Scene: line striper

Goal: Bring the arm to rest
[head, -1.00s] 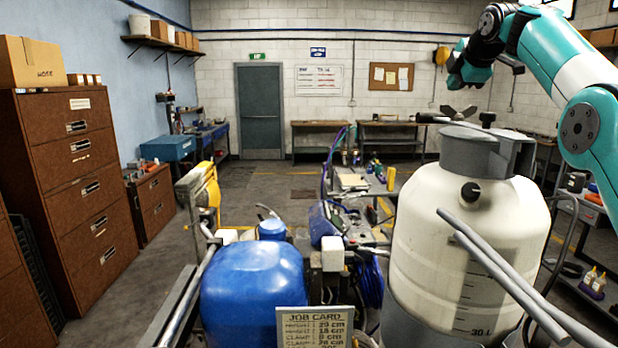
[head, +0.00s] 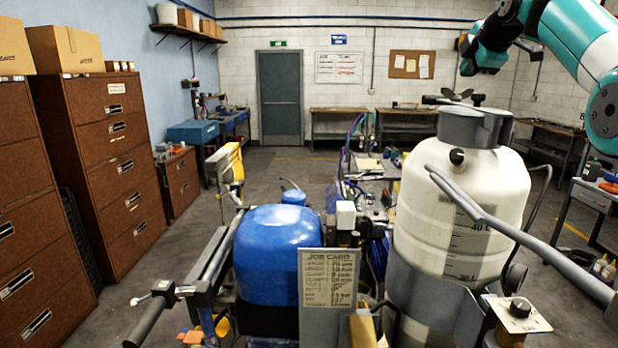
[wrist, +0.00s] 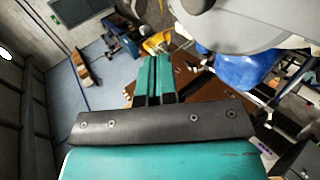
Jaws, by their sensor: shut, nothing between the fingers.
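My arm (head: 575,45) is teal and white and reaches in from the upper right of the head view, bent above the white tank. Its far teal end (head: 484,58) hangs over the tank's grey lid, apart from it in the picture; no fingers can be made out there. In the wrist view my gripper (wrist: 154,62) shows two teal fingers together, shut with nothing between them. The white tank (head: 462,195), with litre marks, stands on the line striper, and its grey top (wrist: 240,22) fills the upper right of the wrist view.
A blue rounded cover (head: 278,255) and a job card (head: 328,290) are on the striper, left of the tank. A grey handlebar (head: 520,235) crosses before the tank. Brown drawer cabinets (head: 105,150) line the left wall. Open floor (head: 270,170) lies towards the grey door (head: 280,97).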

